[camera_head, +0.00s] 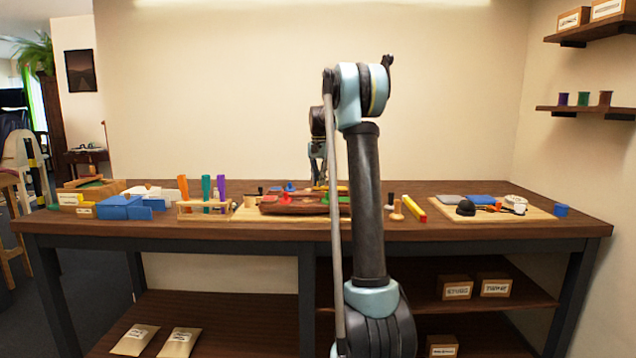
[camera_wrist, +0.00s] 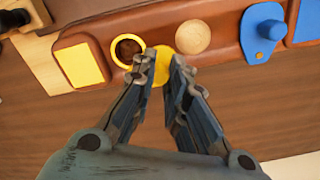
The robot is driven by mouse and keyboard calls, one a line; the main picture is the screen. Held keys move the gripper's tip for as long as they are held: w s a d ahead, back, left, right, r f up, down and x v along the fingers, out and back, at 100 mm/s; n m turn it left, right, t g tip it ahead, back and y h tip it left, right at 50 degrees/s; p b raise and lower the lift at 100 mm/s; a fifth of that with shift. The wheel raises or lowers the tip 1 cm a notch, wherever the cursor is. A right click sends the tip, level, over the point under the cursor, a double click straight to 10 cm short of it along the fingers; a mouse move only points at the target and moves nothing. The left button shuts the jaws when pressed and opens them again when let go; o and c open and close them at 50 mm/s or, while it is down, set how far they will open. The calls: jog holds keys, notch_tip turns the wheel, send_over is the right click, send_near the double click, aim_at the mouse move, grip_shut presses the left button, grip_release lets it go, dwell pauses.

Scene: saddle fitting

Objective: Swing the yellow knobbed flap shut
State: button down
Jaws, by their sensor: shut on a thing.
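The brown leather saddle piece (camera_wrist: 220,48) runs across the top of the wrist view; it also lies on the bench in the head view (camera_head: 300,207). A yellow ring (camera_wrist: 117,46) surrounds a dark round opening. The yellow flap (camera_wrist: 159,68) shows as a rounded piece beside this ring, partly hidden between my fingers. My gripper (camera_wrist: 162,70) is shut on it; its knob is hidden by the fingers. A yellow square patch (camera_wrist: 82,64) lies left of the ring, and a pale round disc (camera_wrist: 192,37) lies to the right.
A blue knobbed flap (camera_wrist: 262,32) is at the upper right of the wrist view. Bare bench wood lies below the saddle piece. In the head view, a rack with coloured rods (camera_head: 205,207) stands left and a pale board (camera_head: 490,210) lies right. My arm blocks the middle.

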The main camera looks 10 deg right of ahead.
jog(key=n, duration=0.2)
jog(key=s+n, duration=0.1)
jog(key=shift+d+n, duration=0.2)
jog(key=shift+n, duration=0.2)
jog(key=n, duration=0.2)
jog(key=s+n, duration=0.1)
jog(key=shift+d+n, duration=0.3)
jog(key=shift+d, duration=0.05)
jog(key=n, duration=0.1)
jog(key=d+n, duration=0.1)
jog(key=n, duration=0.1)
jog(key=shift+s+n, duration=0.2)
jog(key=shift+n, duration=0.1)
jog(key=shift+s+d+n, duration=0.1)
jog(key=shift+d+n, duration=0.15)
jog(key=shift+n, duration=0.55)
jog(key=shift+d+n, duration=0.2)
jog(key=shift+n, duration=0.6)
jog(key=c, duration=1.5)
grip_release()
jog(key=shift+c, duration=0.2)
jog(key=shift+r, duration=0.15)
notch_tip(320, 180, up, 12)
jog(key=shift+f, duration=0.2)
